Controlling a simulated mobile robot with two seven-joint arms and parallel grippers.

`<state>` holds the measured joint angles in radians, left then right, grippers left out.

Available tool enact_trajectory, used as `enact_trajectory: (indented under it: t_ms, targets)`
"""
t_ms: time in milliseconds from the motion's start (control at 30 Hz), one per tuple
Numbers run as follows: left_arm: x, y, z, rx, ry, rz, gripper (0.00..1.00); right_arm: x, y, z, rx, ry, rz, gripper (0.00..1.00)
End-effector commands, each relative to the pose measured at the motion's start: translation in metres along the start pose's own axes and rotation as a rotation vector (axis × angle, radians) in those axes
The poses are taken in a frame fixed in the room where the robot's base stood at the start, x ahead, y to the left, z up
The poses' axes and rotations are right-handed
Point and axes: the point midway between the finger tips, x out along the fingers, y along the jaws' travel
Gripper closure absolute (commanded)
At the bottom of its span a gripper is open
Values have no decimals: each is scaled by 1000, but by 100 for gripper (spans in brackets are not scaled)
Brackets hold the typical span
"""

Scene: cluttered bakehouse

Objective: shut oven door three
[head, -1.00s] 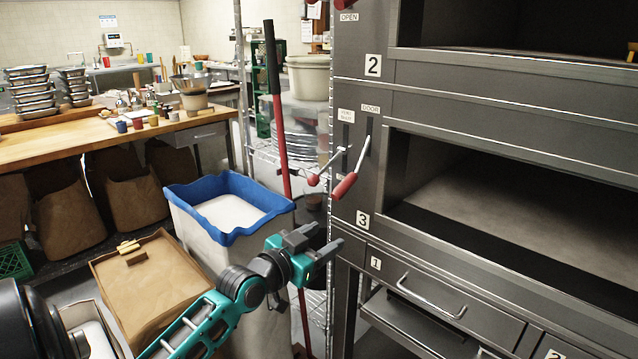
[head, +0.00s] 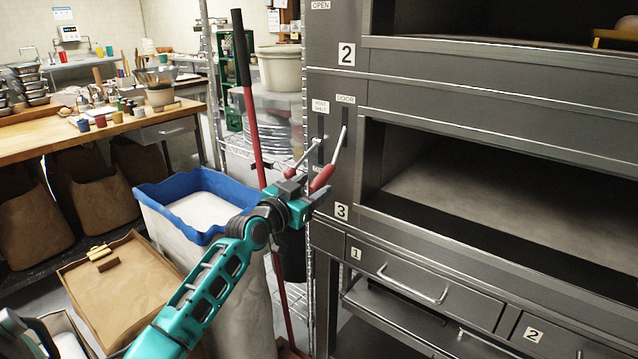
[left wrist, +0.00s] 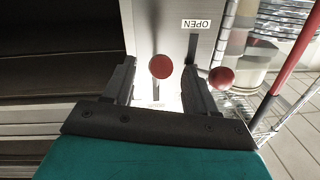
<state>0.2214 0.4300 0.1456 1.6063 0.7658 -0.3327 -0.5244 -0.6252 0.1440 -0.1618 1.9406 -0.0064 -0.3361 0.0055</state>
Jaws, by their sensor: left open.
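Oven deck three (head: 480,200), marked with a "3" label, stands open, its chamber showing. Its door lever (head: 322,178), with a red grip, slants down and left from the slot under the "DOOR" label. The vent lever (head: 303,157), also red-tipped, is just left of it. My left gripper (head: 303,194) is open at the lower end of the door lever. In the left wrist view the door lever's red end (left wrist: 161,68) shows between the open fingers, which are apart from it. The vent lever's red end (left wrist: 221,77) is outside the right finger. My right gripper is not in view.
A blue-rimmed bin (head: 150,197) stands left of my left gripper. A red-and-black pole (head: 250,120) leans upright close behind it, before a wire rack. Drawers (head: 430,290) lie below deck three. A wooden table (head: 80,140) is at the far left.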

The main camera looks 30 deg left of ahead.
Motion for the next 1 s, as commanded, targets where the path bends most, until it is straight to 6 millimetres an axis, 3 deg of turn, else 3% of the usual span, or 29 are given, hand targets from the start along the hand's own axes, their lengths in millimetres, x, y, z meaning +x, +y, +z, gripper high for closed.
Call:
enact_trajectory:
  t_ms: [233, 633, 1000]
  targets:
    - [28, 0, 0, 0, 0, 1, 43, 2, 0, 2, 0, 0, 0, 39]
    - [34, 0, 0, 0, 0, 1, 43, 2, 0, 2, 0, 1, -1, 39]
    - [34, 0, 0, 0, -1, 1, 78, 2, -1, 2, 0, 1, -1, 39]
